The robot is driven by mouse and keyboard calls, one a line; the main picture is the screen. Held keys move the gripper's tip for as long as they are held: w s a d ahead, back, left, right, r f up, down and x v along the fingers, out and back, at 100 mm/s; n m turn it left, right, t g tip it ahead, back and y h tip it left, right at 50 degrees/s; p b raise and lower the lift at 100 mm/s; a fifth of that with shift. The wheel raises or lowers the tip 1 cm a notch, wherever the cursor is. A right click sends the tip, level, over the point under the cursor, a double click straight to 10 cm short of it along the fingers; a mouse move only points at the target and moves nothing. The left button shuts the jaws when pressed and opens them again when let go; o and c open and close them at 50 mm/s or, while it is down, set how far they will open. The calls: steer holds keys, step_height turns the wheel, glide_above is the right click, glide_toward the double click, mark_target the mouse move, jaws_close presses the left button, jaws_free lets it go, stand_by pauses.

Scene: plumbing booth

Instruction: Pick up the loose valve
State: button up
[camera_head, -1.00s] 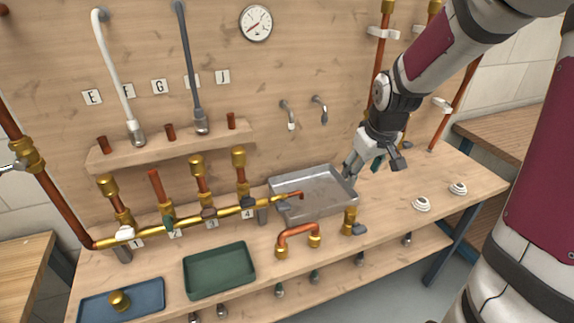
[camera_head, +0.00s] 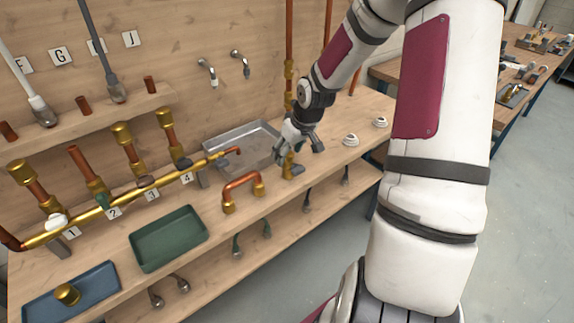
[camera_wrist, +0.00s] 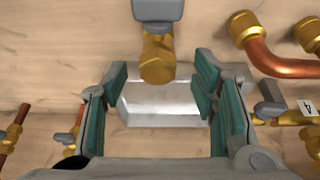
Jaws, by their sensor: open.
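The loose valve (camera_head: 289,170) is a brass fitting with a grey handle, standing on the bench right of the copper U-pipe (camera_head: 242,190). In the wrist view the valve's brass body (camera_wrist: 157,62) is at the upper middle, its grey handle (camera_wrist: 157,10) at the top edge. My gripper (camera_head: 281,155) is open, close above and behind the valve. In the wrist view, the green-padded fingers of my gripper (camera_wrist: 162,85) are spread to either side of the valve's lower brass end. Nothing is held. I cannot tell whether the fingers touch it.
A metal tray (camera_head: 222,140) lies just behind the valve. The brass manifold (camera_head: 130,197) with numbered valves runs to the left. A green tray (camera_head: 167,240) and a blue tray (camera_head: 42,300) are at the front left. Two white round fixtures (camera_head: 350,140) sit to the right.

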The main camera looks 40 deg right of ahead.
steer(key=shift+b+x, duration=0.6)
steer(key=shift+x, duration=2.1)
steer(key=shift+s+d, duration=0.1)
steer(key=shift+d, duration=0.05)
jaws_close()
